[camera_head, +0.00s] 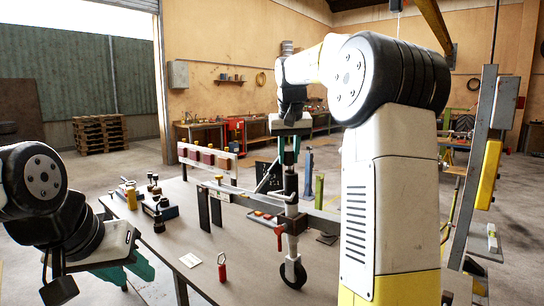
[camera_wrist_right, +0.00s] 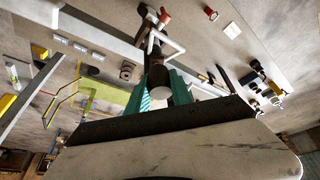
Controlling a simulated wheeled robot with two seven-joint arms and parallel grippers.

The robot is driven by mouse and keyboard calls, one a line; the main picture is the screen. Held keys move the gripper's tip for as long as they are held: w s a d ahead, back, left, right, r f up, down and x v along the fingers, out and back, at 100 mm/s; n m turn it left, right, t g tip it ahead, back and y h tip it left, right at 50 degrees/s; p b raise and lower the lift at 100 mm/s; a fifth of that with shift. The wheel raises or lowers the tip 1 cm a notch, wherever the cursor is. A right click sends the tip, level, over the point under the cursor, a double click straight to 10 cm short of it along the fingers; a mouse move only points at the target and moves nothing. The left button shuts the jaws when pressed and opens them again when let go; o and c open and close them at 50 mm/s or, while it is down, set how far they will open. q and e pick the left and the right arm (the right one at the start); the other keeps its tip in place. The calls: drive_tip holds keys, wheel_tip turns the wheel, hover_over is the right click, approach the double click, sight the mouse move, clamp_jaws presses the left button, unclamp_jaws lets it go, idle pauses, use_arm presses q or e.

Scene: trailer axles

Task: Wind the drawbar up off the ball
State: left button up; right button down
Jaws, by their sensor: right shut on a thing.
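The grey drawbar (camera_head: 262,204) runs level above the bench top. A jockey wheel stands at it, with a pale upright tube (camera_head: 291,222), a red lever (camera_head: 279,236) and a black wheel (camera_head: 293,273) at the bottom. My right gripper (camera_head: 290,138) points down at the top of the tube. In the right wrist view its teal fingers (camera_wrist_right: 160,92) are shut on the black grip (camera_wrist_right: 158,75) of the pale crank handle (camera_wrist_right: 154,42). My left gripper (camera_head: 127,269) is low at the left, empty, its teal fingers apart. I cannot make out the ball or its contact with the coupling.
The brown bench (camera_head: 190,240) carries a red tag-like item (camera_head: 222,268), a white card (camera_head: 190,260), a yellow cylinder (camera_head: 131,198) and several dark fittings (camera_head: 160,207). A rail with several red-brown blocks (camera_head: 207,157) stands behind. Pallets (camera_head: 100,133) are at the far left.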

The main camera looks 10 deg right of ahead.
drive_tip(key=shift+s+d+f+n+y, duration=0.2)
drive_tip(key=shift+d+n, duration=0.1)
drive_tip(key=shift+n, duration=0.2)
drive_tip(key=shift+s+d+f+n+y, duration=0.1)
drive_tip(key=shift+d+n+y, duration=0.15)
drive_tip(key=shift+n, duration=0.25)
drive_tip(key=shift+d+f, duration=0.1)
drive_tip(key=c, duration=1.1)
unclamp_jaws()
drive_tip(key=shift+w, duration=0.1)
drive_tip(key=shift+c, duration=0.2)
drive_tip(key=shift+r, duration=0.2)
drive_tip(key=shift+r, duration=0.3)
drive_tip(key=v, duration=0.7)
